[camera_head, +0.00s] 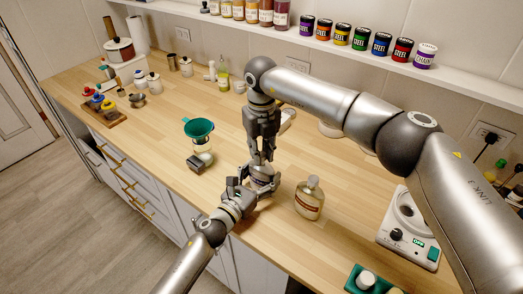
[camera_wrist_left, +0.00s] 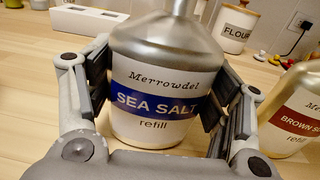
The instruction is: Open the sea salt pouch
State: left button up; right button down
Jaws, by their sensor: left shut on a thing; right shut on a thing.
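The sea salt pouch (camera_wrist_left: 155,75) is silver with a white and blue label and stands upright in the left wrist view. My left gripper (camera_wrist_left: 158,105) is shut around its lower body, a finger pad on each side. In the head view my left gripper (camera_head: 248,190) reaches in low from the front. My right gripper (camera_head: 262,165) comes down from above and is shut at the top of the pouch. The two grippers hide most of the pouch there.
A brown sugar pouch (camera_head: 309,203) stands close to the right of the grippers. A jar with a teal funnel (camera_head: 199,128) and a small dark block (camera_head: 195,164) stand to the left. A white appliance (camera_head: 410,235) sits at right. The front counter edge is near.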

jog(key=n, duration=2.1)
jog(key=shift+r, duration=0.1)
jog(key=n, duration=0.3)
jog(key=shift+n, duration=0.4)
jog(key=n, duration=0.4)
jog(key=shift+r, duration=0.25)
jog(key=shift+r, duration=0.85)
